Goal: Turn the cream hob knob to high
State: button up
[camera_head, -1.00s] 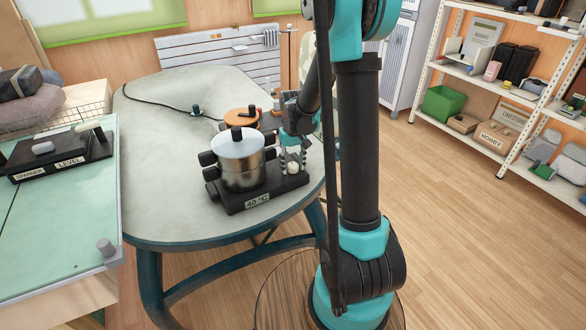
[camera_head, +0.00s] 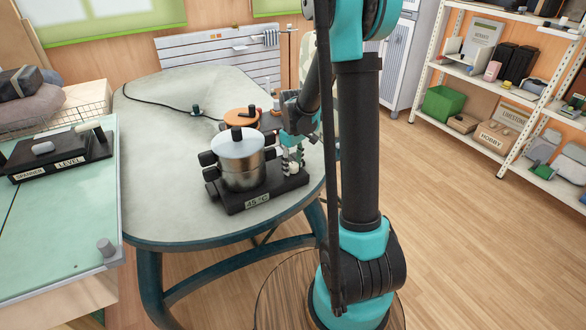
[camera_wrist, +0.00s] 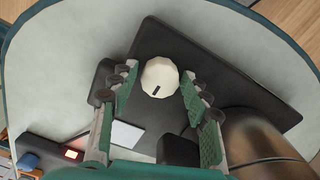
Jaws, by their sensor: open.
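The cream knob (camera_wrist: 160,72) sits on the black hob (camera_wrist: 225,75), with a short dark mark near its lower edge in the wrist view. My gripper (camera_wrist: 161,80) is open, with one green-padded finger on each side of the knob; I cannot tell whether they touch it. In the head view my gripper (camera_head: 292,163) is low at the right end of the hob (camera_head: 262,198), and its fingers largely hide the knob. A steel pot (camera_head: 241,172) with a pale lid stands on the hob. The hob's front label (camera_head: 257,203) reads 45 °C.
The pot also shows close beside the right finger in the wrist view (camera_wrist: 262,140). An orange pot (camera_head: 240,117) stands behind the hob on the grey table (camera_head: 165,165). A cable crosses the table's back left. The table's left part is mostly clear.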

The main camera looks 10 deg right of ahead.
jog(key=shift+c, duration=0.4)
grip_shut()
jog(key=m, duration=0.7)
jog(key=shift+m, duration=0.3)
